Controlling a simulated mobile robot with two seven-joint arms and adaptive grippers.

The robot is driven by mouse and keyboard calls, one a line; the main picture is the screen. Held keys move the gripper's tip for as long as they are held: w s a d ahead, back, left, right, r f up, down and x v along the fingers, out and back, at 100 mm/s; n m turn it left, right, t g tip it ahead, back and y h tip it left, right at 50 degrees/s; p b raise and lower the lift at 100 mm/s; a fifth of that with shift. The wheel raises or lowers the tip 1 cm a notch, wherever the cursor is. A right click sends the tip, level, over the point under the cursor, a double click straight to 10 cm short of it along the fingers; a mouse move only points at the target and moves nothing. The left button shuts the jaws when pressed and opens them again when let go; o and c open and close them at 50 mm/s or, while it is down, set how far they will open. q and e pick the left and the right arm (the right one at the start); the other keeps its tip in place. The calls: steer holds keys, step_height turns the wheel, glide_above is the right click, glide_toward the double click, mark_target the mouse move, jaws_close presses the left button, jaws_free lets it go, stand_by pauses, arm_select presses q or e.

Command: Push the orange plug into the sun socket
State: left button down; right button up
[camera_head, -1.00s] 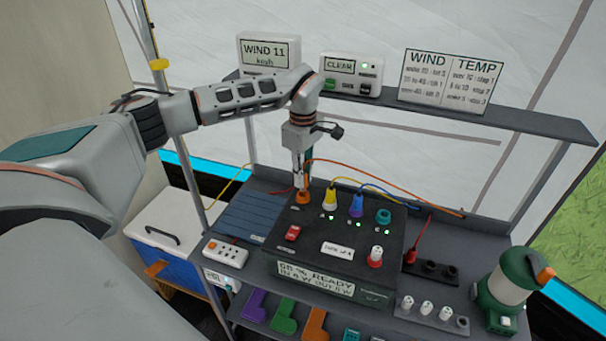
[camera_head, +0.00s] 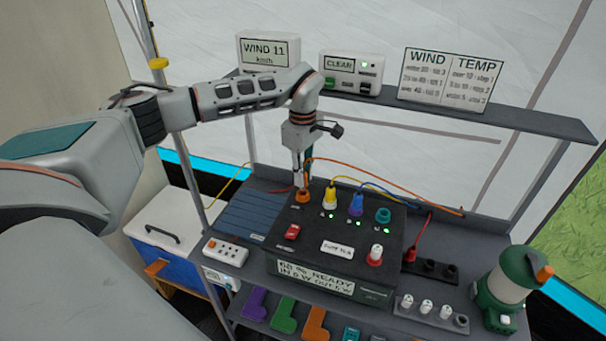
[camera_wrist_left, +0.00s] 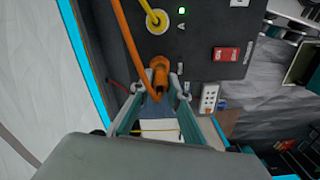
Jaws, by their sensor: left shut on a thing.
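The orange plug (camera_head: 302,197) stands at the back-left corner of the black power box (camera_head: 325,220), with an orange cable running from it. My left gripper (camera_head: 301,186) is shut on the plug from above. In the left wrist view the plug (camera_wrist_left: 158,76) sits between the two fingertips (camera_wrist_left: 160,90), against the box's top face. The plug and fingers cover the sun socket, so how deep the plug sits cannot be told. My right gripper is not in view.
A yellow plug (camera_head: 330,200) and a blue-purple plug (camera_head: 357,205) stand right of the orange one, close to my gripper. A teal socket (camera_head: 383,216) and red switch (camera_head: 293,232) are on the box. A shelf (camera_head: 460,115) runs behind, and a green lantern (camera_head: 505,290) stands right.

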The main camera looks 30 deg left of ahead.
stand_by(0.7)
arm_select(q)
steer(key=shift+f, duration=0.8)
steer(key=shift+f, duration=0.75)
steer(key=c, duration=1.8)
jaws_free()
steer(key=shift+c, duration=0.2)
step_height(320, 180, up, 12)
